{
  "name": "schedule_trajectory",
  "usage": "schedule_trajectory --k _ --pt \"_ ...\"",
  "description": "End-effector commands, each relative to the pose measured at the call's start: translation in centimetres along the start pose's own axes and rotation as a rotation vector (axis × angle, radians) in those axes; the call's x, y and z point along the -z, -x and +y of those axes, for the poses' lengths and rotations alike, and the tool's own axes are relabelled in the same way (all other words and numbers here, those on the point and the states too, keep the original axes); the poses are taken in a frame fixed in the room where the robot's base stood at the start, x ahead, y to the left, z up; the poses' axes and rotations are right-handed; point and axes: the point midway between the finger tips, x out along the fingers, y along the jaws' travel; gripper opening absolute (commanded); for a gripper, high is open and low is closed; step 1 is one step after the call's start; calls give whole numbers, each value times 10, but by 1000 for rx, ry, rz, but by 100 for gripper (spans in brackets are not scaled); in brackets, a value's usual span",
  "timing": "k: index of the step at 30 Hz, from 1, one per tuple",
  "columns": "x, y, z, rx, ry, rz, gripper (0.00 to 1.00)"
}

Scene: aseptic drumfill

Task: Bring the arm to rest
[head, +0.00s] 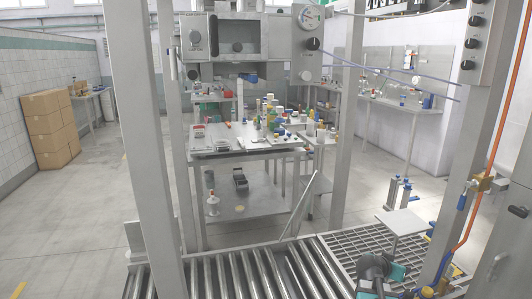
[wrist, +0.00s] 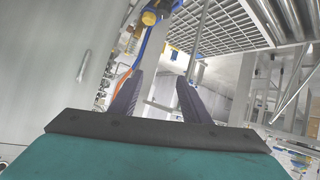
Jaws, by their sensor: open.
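My gripper shows in the wrist view (wrist: 160,76), with its two dark fingers apart and nothing between them. Behind the fingers are a dark bar and a teal body, which fill the bottom of that view. In the head view a dark and teal part of my arm shows at the bottom right, in front of the grating; the fingers cannot be made out there. The gripper touches nothing that I can see.
A roller conveyor (head: 238,277) and a metal grating (head: 365,252) lie in front. Steel posts (head: 143,150) frame the view. A blue-handled valve (head: 463,199) on an orange pipe is at right. A bench (head: 240,153) with several bottles stands beyond.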

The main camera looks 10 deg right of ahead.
Motion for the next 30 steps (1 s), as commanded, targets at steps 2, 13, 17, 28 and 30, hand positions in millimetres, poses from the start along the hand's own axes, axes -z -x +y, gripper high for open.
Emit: schedule_trajectory --k 2,13,17,28,30 --pt "-31 3 -20 21 32 -46 43" --pt "-175 27 -84 98 193 -256 43" --pt "-227 41 -97 120 258 -332 43" --pt "-373 92 -104 167 464 -565 43" --pt "-400 103 -101 174 505 -612 43"
